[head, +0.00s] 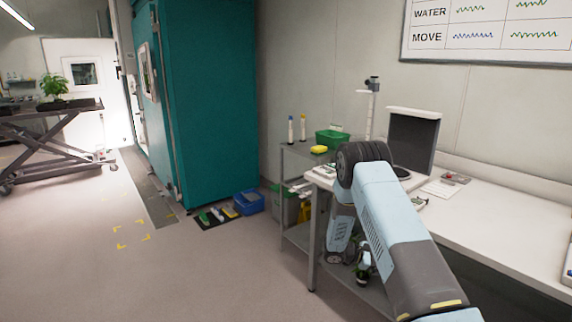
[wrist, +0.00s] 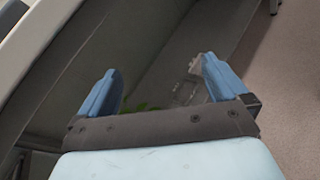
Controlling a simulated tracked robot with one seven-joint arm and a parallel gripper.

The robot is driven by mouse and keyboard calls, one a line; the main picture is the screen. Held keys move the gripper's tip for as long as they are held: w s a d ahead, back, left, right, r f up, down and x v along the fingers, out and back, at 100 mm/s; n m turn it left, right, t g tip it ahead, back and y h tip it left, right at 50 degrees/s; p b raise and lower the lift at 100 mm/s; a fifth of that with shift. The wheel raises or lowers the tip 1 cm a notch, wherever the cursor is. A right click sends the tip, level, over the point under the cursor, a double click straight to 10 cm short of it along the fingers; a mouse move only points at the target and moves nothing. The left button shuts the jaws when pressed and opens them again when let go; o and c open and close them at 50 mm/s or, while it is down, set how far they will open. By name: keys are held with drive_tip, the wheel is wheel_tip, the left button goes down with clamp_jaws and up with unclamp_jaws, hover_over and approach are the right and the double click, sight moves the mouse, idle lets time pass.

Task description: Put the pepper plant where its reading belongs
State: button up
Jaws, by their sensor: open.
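A leafy green plant (head: 54,82) stands in a dark tray on the lift cart at the far left. I cannot tell whether it is the pepper plant. A wall chart (head: 490,28) has rows marked WATER and MOVE with wavy traces. In the wrist view my gripper (wrist: 160,65) is open, its two blue fingers wide apart with nothing held between them. A bit of green (wrist: 145,106) shows just past the gripper's edge, mostly hidden, and I cannot tell what it is.
A white bench (head: 500,215) with a dark screen (head: 412,140) runs along the right wall. A green bin (head: 332,139) and yellow sponge (head: 318,149) sit at its left. A teal chamber (head: 215,100) stands behind. The lift cart (head: 45,120) is far left. Floor between is clear.

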drive_tip(key=s+a+r+m+y, duration=0.1)
drive_tip(key=s+r+m+y, duration=0.3)
drive_tip(key=r, duration=0.6)
drive_tip(key=s+a+r+m+g+y, duration=0.1)
drive_tip(key=s+r, duration=0.5)
drive_tip(key=r, duration=0.4)
drive_tip(key=s+a+r+m+y, duration=0.1)
drive_tip(key=s+r+m+y, duration=0.2)
drive_tip(key=r, duration=0.7)
drive_tip(key=s+a+r+m+t+y, duration=0.1)
drive_tip(key=s+a+r+t+y, duration=0.1)
drive_tip(key=s, duration=0.7)
drive_tip(key=s+a+r+m+t+y, duration=0.2)
drive_tip(key=s+a+r+t+y, duration=0.1)
drive_tip(key=s+a+r, duration=0.2)
drive_tip(key=s+a+r+m+t+y, duration=0.1)
drive_tip(key=s+a+r, duration=0.3)
drive_tip(key=s, duration=0.9)
drive_tip(key=shift+s+r+m+t+y, duration=0.35)
drive_tip(key=shift+r+t+y, duration=0.35)
drive_tip(key=shift+r, duration=0.7)
